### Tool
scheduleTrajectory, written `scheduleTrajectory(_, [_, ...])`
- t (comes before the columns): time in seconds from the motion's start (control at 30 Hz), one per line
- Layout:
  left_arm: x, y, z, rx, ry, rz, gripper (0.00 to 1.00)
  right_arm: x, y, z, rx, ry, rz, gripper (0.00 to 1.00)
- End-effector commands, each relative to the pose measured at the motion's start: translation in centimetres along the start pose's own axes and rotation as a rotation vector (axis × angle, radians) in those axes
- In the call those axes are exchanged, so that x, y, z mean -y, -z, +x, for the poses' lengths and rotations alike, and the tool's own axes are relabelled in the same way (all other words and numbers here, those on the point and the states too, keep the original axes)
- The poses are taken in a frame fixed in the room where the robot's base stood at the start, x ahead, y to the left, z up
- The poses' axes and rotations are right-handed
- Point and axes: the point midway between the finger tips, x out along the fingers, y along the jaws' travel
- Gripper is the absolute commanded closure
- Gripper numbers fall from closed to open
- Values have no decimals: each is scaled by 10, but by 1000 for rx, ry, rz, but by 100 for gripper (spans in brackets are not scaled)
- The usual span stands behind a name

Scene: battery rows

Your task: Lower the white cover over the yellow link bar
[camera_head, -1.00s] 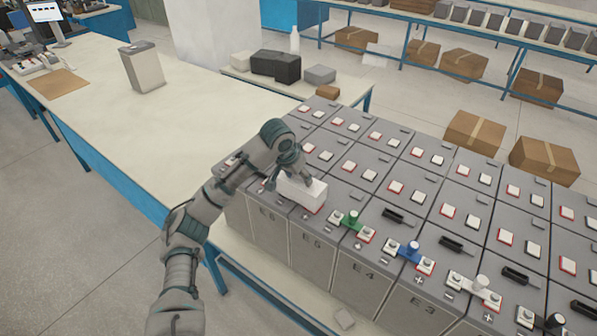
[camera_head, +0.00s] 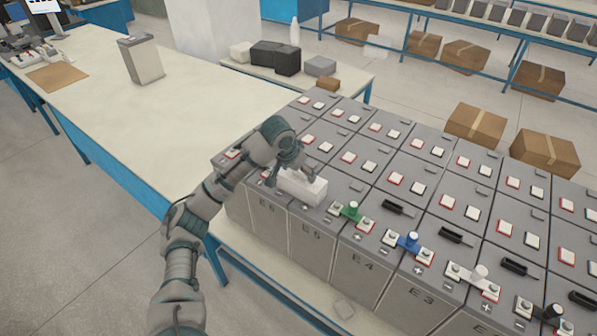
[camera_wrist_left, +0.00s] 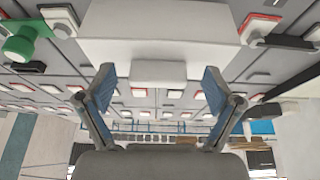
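The white cover (camera_head: 303,190) is a white block seated low over the front battery tops near the E5 and E6 labels, left of the green-knobbed link (camera_head: 350,212). My left gripper (camera_head: 290,172) is just above and behind it. In the left wrist view the cover (camera_wrist_left: 160,52) has a small white tab (camera_wrist_left: 158,73). The fingers of my left gripper (camera_wrist_left: 158,78) stand apart on both sides of that tab, with gaps on each side, so it is open. The yellow link bar is not visible; whether it lies under the cover cannot be seen. My right gripper is not in view.
Rows of grey batteries (camera_head: 400,290) with red and white terminals fill the right side. A blue-knobbed link (camera_head: 409,242) and a white-knobbed link (camera_head: 477,275) sit further right. A long bench (camera_head: 110,95) with a grey box (camera_head: 140,60) is at left, mostly clear.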

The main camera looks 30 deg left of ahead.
Motion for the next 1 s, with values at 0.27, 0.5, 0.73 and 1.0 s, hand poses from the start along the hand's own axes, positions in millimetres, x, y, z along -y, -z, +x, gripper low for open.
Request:
scheduleTrajectory(0.27, [0, 1, -8, -2, 0, 0, 9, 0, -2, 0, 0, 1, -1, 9])
scheduleTrajectory(0.5, [1, 1, -57, -5, 0, -1, 9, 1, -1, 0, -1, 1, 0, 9])
scheduleTrajectory(0.73, [1, 1, -101, -2, 0, 0, 9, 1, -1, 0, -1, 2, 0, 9])
scheduleTrajectory(1.0, [2, 0, -118, 2, 0, -1, 9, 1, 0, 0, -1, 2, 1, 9])
